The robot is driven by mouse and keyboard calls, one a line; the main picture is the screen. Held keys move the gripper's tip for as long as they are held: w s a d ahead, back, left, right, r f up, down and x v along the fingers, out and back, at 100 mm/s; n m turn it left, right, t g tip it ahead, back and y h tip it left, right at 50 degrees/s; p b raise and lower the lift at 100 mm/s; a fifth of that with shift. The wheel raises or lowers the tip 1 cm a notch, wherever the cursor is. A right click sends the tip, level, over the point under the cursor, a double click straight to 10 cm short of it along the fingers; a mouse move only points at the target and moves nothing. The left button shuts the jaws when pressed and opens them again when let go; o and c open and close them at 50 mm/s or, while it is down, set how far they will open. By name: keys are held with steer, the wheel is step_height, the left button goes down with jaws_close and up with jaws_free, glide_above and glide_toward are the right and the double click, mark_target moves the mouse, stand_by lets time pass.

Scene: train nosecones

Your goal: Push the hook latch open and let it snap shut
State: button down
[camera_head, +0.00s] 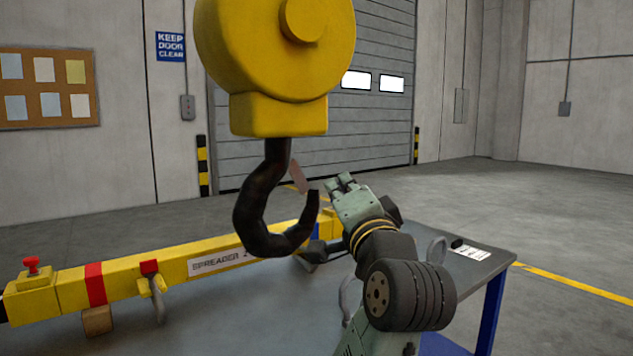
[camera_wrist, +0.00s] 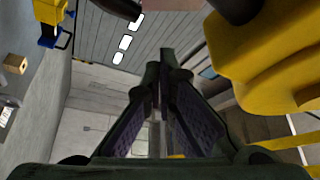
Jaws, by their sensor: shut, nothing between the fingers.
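A dark hook (camera_head: 248,212) hangs from a yellow hook block (camera_head: 275,62), its mouth facing right. Its latch, a thin pinkish-brown plate (camera_head: 298,178), slants across the mouth near the hook tip. My gripper (camera_head: 338,183) is shut with nothing between its fingers, just right of the latch and hook tip. I cannot tell whether it touches the latch. In the wrist view my shut fingers (camera_wrist: 163,80) point up the picture; a pinkish strip of the latch (camera_wrist: 172,4) shows at the top edge. The yellow block (camera_wrist: 270,65) fills the right side.
A yellow spreader beam (camera_head: 120,285) lies on a grey table (camera_head: 220,310) below the hook. A shackle-like metal loop (camera_head: 436,250) and a white label (camera_head: 469,253) are at the table's right. Open floor (camera_head: 560,220) lies beyond.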

mark_target(298, 177)
steer(key=p+x, duration=0.3)
steer(key=x, duration=0.7)
steer(key=shift+s+a+f+p, duration=0.25)
steer(key=shift+s+a+f, duration=0.3)
steer(key=shift+s, duration=0.25)
steer(key=shift+s+a+f+p, duration=0.25)
steer(key=shift+s+a+f, duration=0.1)
steer(key=shift+s+a, duration=0.35)
